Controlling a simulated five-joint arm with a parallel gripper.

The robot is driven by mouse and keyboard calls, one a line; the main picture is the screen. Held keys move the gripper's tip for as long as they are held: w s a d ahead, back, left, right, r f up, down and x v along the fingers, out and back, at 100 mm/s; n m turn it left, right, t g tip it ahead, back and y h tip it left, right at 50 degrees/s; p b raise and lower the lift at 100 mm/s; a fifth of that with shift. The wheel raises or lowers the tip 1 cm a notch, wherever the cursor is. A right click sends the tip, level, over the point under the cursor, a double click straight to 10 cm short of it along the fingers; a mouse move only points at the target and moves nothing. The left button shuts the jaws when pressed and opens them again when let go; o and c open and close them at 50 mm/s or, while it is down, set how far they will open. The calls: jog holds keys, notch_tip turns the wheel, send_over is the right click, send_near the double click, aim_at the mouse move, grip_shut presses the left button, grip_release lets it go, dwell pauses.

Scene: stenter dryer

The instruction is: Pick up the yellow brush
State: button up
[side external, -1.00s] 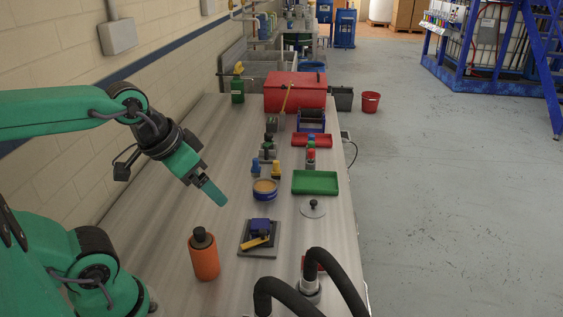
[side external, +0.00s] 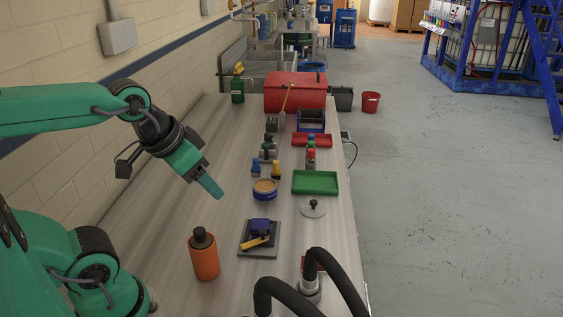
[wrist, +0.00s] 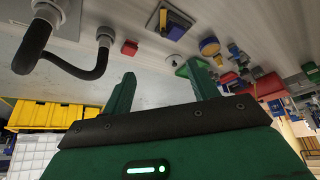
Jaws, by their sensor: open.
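A small yellow piece (side external: 254,243), likely the yellow brush, lies on a dark square plate (side external: 246,252) against a blue block (side external: 260,226). It is too small to make out bristles. In the wrist view the yellow piece (wrist: 163,19) shows near the top edge, beside the blue block (wrist: 176,26). My gripper (side external: 211,186) is above the table, left of and beyond the plate in the side view, apart from everything. In the wrist view my gripper (wrist: 161,84) has its two green fingers spread with nothing between them.
An orange bottle (side external: 204,258) stands left of the plate. Black hoses (side external: 334,275) rise at the front right. A blue-rimmed tin (side external: 265,190), a lid (side external: 313,208) and a green tray (side external: 315,183) are farther back. The table's left side is clear.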

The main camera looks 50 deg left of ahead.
jog(key=w+a+r+n+g, duration=0.1)
jog(key=w+a+r+n, duration=0.2)
jog(key=w, duration=0.7)
jog(key=n+g, duration=0.4)
send_over(276, 170)
notch_tip(276, 170, down, 18)
jog(key=shift+a+f, duration=0.35)
jog(key=shift+f, duration=0.2)
jog(key=shift+w+f, duration=0.15)
jog(key=shift+f, duration=1.8)
jog(key=shift+w+f, duration=0.15)
jog(key=shift+f, duration=1.8)
jog(key=c, duration=1.1)
